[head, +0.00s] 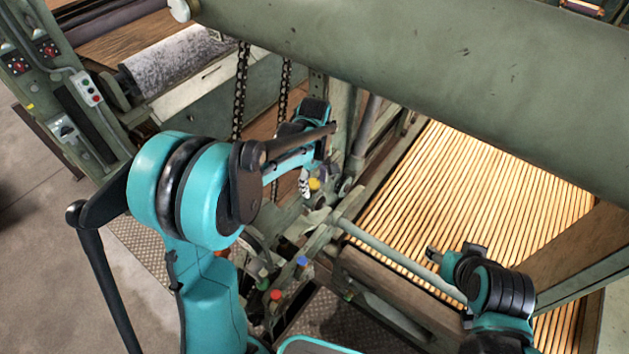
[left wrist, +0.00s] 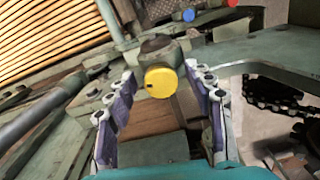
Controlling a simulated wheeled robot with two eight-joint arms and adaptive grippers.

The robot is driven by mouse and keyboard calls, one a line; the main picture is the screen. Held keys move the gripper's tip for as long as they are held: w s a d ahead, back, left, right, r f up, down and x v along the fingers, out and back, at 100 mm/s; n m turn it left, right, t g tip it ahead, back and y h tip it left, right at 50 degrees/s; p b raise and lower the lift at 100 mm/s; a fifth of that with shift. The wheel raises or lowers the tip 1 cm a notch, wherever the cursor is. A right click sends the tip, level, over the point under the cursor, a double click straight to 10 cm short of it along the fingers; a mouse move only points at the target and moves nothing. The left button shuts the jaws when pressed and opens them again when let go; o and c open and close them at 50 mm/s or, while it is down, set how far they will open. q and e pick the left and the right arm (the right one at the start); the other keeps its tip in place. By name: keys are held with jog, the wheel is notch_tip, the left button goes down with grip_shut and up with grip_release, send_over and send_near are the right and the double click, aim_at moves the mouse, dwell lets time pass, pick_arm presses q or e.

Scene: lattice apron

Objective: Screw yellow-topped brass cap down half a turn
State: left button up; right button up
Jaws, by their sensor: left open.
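The yellow-topped cap (left wrist: 159,83) shows face-on in the left wrist view, on a dark fitting at the end of a green metal block. Its brass sides are mostly hidden behind the yellow top. In the head view the cap (head: 314,184) is a small yellow spot below my left wrist. My left gripper (left wrist: 160,74) is open, with one finger on each side of the cap and a visible gap to both. In the head view my left gripper (head: 306,186) is small and partly hidden by the arm. My right arm is at the lower right; its fingers cannot be made out.
A blue cap (head: 302,262) and a red cap (head: 275,295) stand nearer on the machine. A large green roller (head: 420,70) spans the top, a thin shaft (head: 400,260) crosses the middle, and a slatted lattice (head: 470,190) lies at right. Chains (head: 240,90) hang behind.

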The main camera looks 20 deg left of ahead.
aim_at(314, 183)
pick_arm(q)
notch_tip(314, 183, up, 12)
dwell(0.5)
